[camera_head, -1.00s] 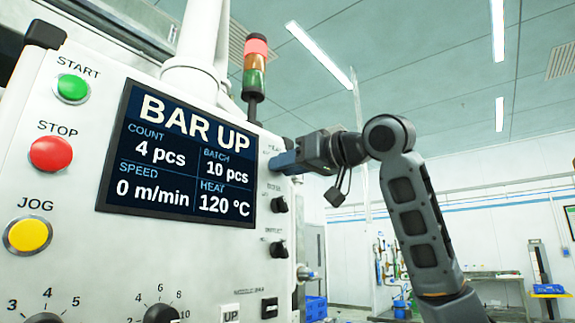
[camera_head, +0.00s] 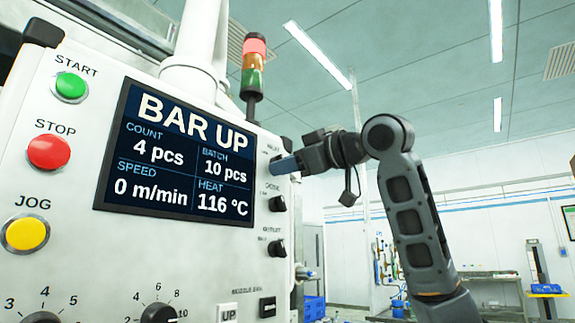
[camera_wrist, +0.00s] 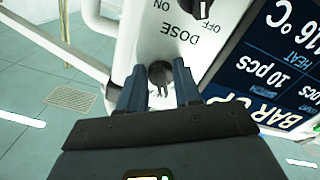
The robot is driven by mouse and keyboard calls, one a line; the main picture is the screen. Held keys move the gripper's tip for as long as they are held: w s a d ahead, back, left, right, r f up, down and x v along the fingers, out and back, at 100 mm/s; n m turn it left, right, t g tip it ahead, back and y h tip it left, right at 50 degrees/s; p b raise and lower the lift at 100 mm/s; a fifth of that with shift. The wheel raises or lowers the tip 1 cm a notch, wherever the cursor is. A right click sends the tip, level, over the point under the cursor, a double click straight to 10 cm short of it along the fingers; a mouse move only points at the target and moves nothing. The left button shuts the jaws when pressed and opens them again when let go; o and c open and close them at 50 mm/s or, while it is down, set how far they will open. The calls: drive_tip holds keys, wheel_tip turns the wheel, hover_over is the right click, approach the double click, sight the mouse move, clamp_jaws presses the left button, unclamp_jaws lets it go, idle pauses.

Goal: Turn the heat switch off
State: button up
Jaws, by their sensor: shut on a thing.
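The heat switch is a dark rotary knob (camera_wrist: 161,74) on the white panel. In the wrist view it sits between the two fingers of my gripper (camera_wrist: 160,88), which are shut on it. Its own label is hidden by the gripper there. In the head view my gripper (camera_head: 280,164) reaches in from the right to the top knob of the column beside the display, and its fingers hide that knob. The display (camera_head: 178,152) reads BAR UP, count 4 pcs, batch 10 pcs, speed 0 m/min and heat 116 °C.
The DOSE knob (camera_wrist: 203,8) is close by, with ON and OFF marks. The outlet knob (camera_head: 276,248) is lower in that column. Start (camera_head: 71,86), stop (camera_head: 49,152) and jog (camera_head: 27,233) buttons are at the left. Open air lies right of the panel.

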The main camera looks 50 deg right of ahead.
idle(0.3)
drive_tip(key=o, duration=1)
drive_tip(key=shift+s, duration=0.1)
drive_tip(key=s+b, duration=0.1)
drive_tip(key=s, duration=0.6)
drive_tip(key=shift+s+b, duration=0.3)
drive_tip(key=shift+b, duration=0.05)
